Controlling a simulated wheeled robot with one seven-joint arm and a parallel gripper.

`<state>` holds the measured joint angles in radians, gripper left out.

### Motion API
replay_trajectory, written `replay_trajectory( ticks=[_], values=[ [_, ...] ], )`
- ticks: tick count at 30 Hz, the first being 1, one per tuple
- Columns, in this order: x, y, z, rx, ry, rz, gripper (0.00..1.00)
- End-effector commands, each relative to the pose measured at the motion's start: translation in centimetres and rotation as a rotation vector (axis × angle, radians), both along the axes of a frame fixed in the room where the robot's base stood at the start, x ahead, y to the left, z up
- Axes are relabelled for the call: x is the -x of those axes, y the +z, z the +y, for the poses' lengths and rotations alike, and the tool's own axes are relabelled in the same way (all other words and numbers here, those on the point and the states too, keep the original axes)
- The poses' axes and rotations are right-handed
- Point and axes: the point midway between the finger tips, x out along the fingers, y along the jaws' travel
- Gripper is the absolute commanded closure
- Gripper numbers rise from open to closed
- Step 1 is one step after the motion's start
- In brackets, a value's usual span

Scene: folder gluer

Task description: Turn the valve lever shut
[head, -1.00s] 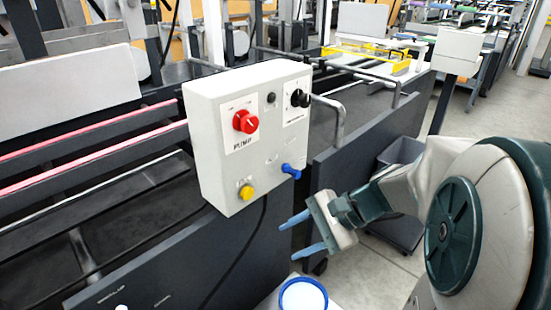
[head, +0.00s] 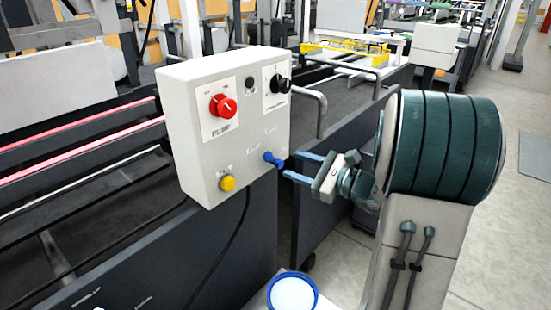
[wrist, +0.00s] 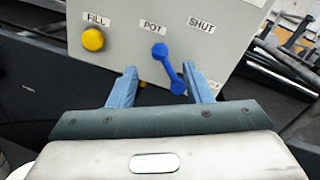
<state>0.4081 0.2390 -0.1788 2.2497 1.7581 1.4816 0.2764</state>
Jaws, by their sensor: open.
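The valve lever is a small blue bar (head: 273,160) on the lower right of the white control box's front. In the wrist view the lever (wrist: 168,68) slants from upper left, under the "POT" label, to lower right; a "SHUT" label (wrist: 201,24) is up and to its right. My gripper (head: 291,163) is open, its two blue fingers pointing at the box just right of the lever. In the wrist view my gripper (wrist: 159,70) has the lever between its fingers, closer to the right one. I cannot tell whether they touch.
The control box (head: 240,90) also carries a red pump knob (head: 223,106), a black knob (head: 280,85) and a yellow button (head: 227,183) under "FILL". A round blue-rimmed white container (head: 292,292) stands below. A bent rail (head: 315,112) rises behind the box's right side.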

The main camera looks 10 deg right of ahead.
Motion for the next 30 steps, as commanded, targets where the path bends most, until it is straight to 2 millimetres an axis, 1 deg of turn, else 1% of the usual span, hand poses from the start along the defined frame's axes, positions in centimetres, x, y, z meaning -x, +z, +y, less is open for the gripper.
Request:
replay_trajectory(
  ticks=[1,3,9,15,23,24,26,27,28,30],
  values=[
    [-0.8,0.0,1.0,0.001,0.005,0.001,0.55],
    [-1.8,0.0,1.9,0.000,0.004,0.000,0.55],
    [-3.9,0.0,4.0,0.001,0.003,0.000,0.55],
    [-4.7,0.0,4.8,0.001,0.001,0.001,0.55],
    [-4.8,0.0,4.8,0.001,0.000,0.001,0.55],
    [-4.8,0.0,4.8,0.001,0.001,0.001,0.66],
    [-4.8,0.0,4.8,0.001,0.001,0.001,0.83],
    [-4.8,0.0,4.8,0.001,0.001,0.001,0.94],
    [-4.8,0.0,4.8,0.001,0.001,0.001,1.00],
    [-4.8,0.0,4.8,0.001,0.001,0.001,1.00]
  ],
)
